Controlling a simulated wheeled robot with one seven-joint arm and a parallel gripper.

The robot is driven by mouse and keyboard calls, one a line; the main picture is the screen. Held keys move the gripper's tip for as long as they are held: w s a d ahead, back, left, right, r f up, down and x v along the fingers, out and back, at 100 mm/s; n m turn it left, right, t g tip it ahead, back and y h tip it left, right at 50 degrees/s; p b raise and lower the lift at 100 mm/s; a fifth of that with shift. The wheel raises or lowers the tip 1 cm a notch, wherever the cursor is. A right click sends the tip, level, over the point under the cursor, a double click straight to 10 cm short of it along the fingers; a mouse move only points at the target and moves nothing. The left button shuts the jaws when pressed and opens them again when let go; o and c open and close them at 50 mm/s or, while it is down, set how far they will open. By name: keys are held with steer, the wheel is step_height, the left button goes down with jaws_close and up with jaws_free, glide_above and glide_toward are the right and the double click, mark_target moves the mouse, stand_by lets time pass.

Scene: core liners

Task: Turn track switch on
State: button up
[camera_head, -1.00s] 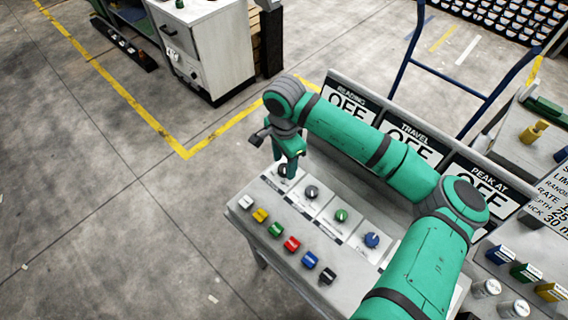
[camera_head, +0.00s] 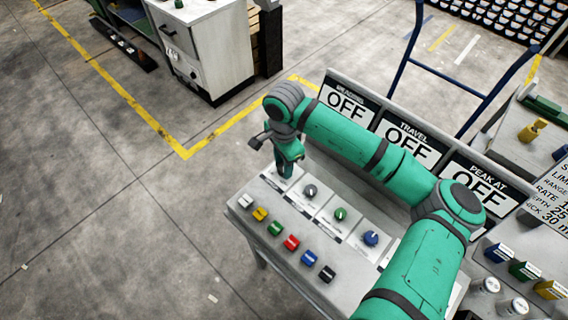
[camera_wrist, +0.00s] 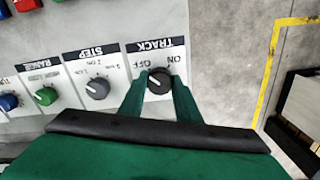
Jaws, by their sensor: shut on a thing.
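The track switch (camera_wrist: 159,84) is a black rotary knob under the TRACK label in the wrist view, with OFF and ON marked beside it. Its pale pointer mark appears turned toward the OFF side. My gripper (camera_wrist: 159,92) has one green finger on each side of the knob and is shut on it. In the head view, my gripper (camera_head: 287,172) points down at the far left end of the panel's knob row and hides the track switch.
Beside it on the panel (camera_head: 235,215) are a grey step knob (camera_head: 310,191), a green range knob (camera_head: 341,214) and a blue knob (camera_head: 371,238). Several coloured buttons line the front edge. OFF displays (camera_head: 346,104) stand behind. Open floor lies left.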

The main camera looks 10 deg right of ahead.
steer(key=m, duration=0.4)
steer(key=shift+d, duration=0.25)
steer(key=m, duration=0.4)
steer(key=shift+w+r+m, duration=0.1)
steer(key=shift+m, duration=0.3)
steer(key=m, duration=0.6)
steer(key=shift+m, duration=1)
steer(key=shift+w+a+m, duration=0.15)
steer(key=shift+m, duration=0.25)
steer(key=shift+d, duration=0.25)
steer(key=shift+a, duration=0.15)
steer(key=o, duration=1.1)
steer(key=shift+s+a, duration=0.1)
steer(key=shift+s, duration=0.1)
steer(key=shift+c, duration=0.2)
